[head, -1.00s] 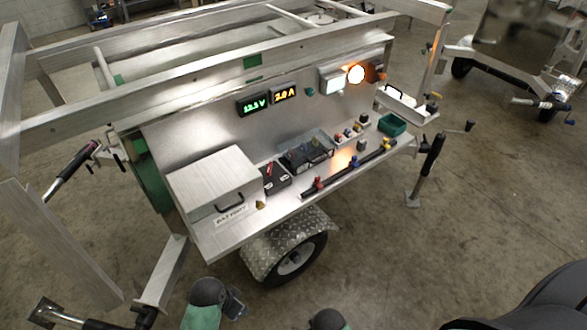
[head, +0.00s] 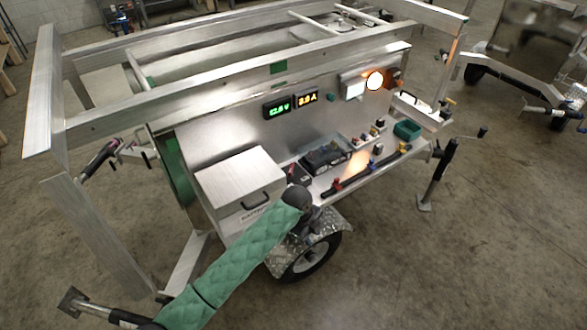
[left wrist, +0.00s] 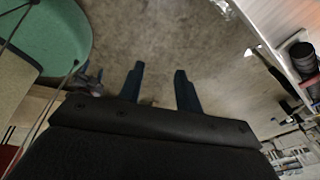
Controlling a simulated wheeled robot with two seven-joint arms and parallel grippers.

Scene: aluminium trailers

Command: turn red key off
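A small red piece (head: 338,184) sits at the near end of a black bar on the trailer's shelf, in the head view. Blue (head: 376,163) and yellow (head: 401,148) pieces sit farther along the bar. Another small red part shows by the black box beside the grey case. They are too small to tell which is the red key. My left gripper (head: 318,215) is in front of the shelf's edge, partly hidden by my wrist. In the left wrist view its two fingers (left wrist: 160,72) are apart with bare floor between them. My right gripper is out of view.
The grey lidded case (head: 240,182) stands on the shelf's left. A clear-sided box (head: 325,158) and a green bin (head: 407,130) stand farther right. A lit voltage display (head: 278,106) and lamp (head: 375,81) are on the panel.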

